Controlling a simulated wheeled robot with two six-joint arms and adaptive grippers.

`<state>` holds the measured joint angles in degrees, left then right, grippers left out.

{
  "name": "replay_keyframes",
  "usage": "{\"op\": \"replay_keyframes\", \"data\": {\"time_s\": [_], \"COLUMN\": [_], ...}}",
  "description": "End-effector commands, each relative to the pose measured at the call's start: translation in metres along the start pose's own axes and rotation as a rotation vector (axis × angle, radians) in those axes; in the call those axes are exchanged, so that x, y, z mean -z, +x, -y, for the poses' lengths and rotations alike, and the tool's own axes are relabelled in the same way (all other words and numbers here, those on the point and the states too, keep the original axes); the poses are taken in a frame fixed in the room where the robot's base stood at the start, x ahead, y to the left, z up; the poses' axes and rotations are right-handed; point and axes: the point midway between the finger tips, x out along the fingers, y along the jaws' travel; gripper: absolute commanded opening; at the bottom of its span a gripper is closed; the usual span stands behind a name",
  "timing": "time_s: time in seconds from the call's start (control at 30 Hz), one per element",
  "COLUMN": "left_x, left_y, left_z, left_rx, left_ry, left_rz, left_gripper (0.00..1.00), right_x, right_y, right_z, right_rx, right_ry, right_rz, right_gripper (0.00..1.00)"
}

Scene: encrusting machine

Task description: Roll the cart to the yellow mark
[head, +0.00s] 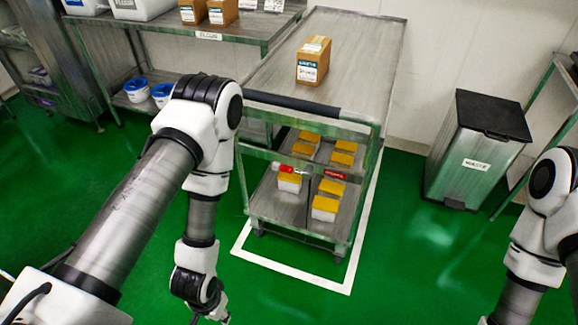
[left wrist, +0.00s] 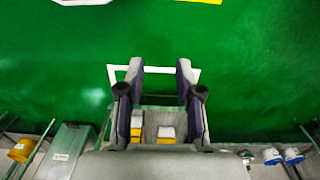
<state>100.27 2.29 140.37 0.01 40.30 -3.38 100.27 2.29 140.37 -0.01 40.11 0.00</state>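The metal cart (head: 352,45) stands at the middle back, with a dark push handle (head: 292,103) on its near side. A cardboard box (head: 313,60) is on its top, and several yellow-topped boxes are on its lower levels. It stands within a white floor outline (head: 291,276). My left gripper (left wrist: 160,68) is open and empty, with floor between its fingertips; in the head view it is low, in front of the cart, and partly cut off. A yellow patch (left wrist: 207,1) on the floor shows at the top edge of the left wrist view. My right gripper is out of frame.
A grey waste bin (head: 468,160) stands right of the cart, near a rack. A metal table (head: 170,25) with boxes and blue-lidded tubs (head: 137,90) beneath stands at the left. The green floor in front of the cart is clear.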

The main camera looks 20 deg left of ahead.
Motion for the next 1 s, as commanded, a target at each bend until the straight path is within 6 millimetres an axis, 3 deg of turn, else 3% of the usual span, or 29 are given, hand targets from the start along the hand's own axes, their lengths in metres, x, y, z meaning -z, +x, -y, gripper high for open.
{"op": "replay_keyframes", "data": {"time_s": [0.07, 0.17, 0.27, 0.37, 0.4, 0.5, 0.6, 0.7, 0.87, 1.0], "left_x": [0.007, 0.044, 0.124, 0.234, 0.272, 0.336, 0.365, 0.373, 0.389, 0.413], "left_y": [0.0, 0.004, -0.017, -0.096, -0.137, -0.233, -0.297, -0.323, -0.32, -0.315], "left_z": [-0.002, -0.014, -0.03, -0.038, -0.037, -0.024, -0.006, 0.0, -0.007, -0.019], "left_rx": [-0.006, -0.029, 0.025, 0.276, 0.41, 0.67, 0.78, 0.817, 0.82, 0.819], "left_ry": [0.149, 0.537, 1.016, 1.444, 1.556, 1.644, 1.594, 1.567, 1.572, 1.572], "left_rz": [-0.031, -0.176, -0.475, -0.872, -1.011, -1.245, -1.335, -1.36, -1.36, -1.36], "left_gripper": [0.55, 0.55, 0.55, 0.55, 0.55, 0.55, 0.55, 0.55, 0.55, 0.55], "right_x": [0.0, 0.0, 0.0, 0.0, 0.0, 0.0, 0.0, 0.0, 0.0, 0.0], "right_y": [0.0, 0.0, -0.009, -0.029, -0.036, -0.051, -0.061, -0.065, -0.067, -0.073], "right_z": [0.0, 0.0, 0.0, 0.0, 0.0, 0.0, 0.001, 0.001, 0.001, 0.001], "right_rx": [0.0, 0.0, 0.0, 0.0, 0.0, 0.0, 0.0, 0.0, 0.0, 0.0], "right_ry": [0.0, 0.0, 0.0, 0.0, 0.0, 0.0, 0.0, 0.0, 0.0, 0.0], "right_rz": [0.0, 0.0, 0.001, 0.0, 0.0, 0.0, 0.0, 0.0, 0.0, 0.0], "right_gripper": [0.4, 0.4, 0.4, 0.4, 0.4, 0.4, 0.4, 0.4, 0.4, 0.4]}}
